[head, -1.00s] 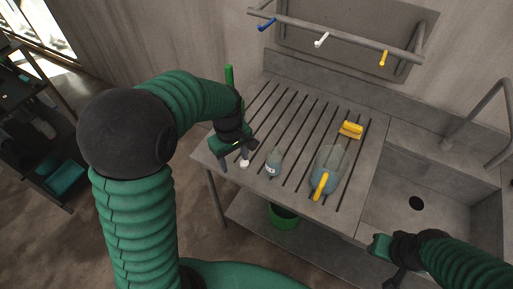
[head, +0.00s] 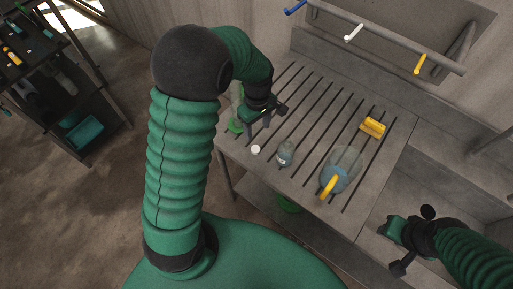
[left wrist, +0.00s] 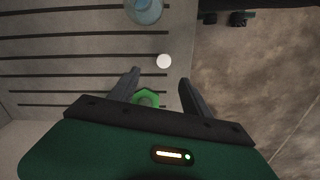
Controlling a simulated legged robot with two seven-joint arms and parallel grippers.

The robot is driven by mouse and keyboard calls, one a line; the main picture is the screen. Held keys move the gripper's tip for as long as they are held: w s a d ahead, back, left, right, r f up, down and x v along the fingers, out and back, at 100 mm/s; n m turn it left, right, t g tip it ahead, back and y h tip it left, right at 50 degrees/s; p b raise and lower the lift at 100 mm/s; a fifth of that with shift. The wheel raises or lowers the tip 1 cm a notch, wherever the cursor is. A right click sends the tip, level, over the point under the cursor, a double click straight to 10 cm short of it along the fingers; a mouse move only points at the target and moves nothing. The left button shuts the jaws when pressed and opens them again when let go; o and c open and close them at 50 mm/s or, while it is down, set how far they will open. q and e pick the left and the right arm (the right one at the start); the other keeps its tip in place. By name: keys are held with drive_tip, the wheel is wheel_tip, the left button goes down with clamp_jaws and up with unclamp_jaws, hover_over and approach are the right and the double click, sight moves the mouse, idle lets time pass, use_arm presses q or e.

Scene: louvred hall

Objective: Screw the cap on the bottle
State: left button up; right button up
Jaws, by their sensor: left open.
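The small clear bottle (head: 286,155) with bluish contents stands on the slotted drainboard. The white cap (head: 255,149) lies on the board just left of the bottle, apart from it. My left gripper (head: 268,119) is behind the cap, open and empty. In the left wrist view, the cap (left wrist: 164,61) sits ahead of the open fingertips (left wrist: 159,78). The bottle (left wrist: 144,10) is partly cut off at the top edge there. My right gripper (head: 393,248) is over the sink side at the right; its finger opening is unclear.
A green hexagonal item (left wrist: 145,98) appears between the fingers in the left wrist view, seemingly below them. A larger clear vessel with a yellow handle (head: 329,187) and a yellow brush-like block (head: 372,128) are right of the bottle. A peg rail (head: 390,40) runs behind.

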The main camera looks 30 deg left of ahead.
use_arm(q)
hover_over(256, 148)
wheel_tip(256, 148, down, 5)
drive_tip(key=shift+w+a+f, duration=0.1)
drive_tip(key=shift+w, duration=0.05)
drive_tip(key=shift+f, duration=0.4)
drive_tip(key=shift+d, duration=0.2)
drive_tip(key=shift+f, duration=0.1)
drive_tip(key=shift+f+p, duration=0.3)
drive_tip(key=shift+p, duration=0.05)
drive_tip(key=f, duration=0.4)
drive_tip(key=shift+s+p, duration=0.3)
drive_tip(key=shift+p, duration=0.1)
drive_tip(key=shift+w+a+f, duration=0.1)
drive_tip(key=shift+f, duration=0.2)
drive_tip(key=shift+c, duration=0.4)
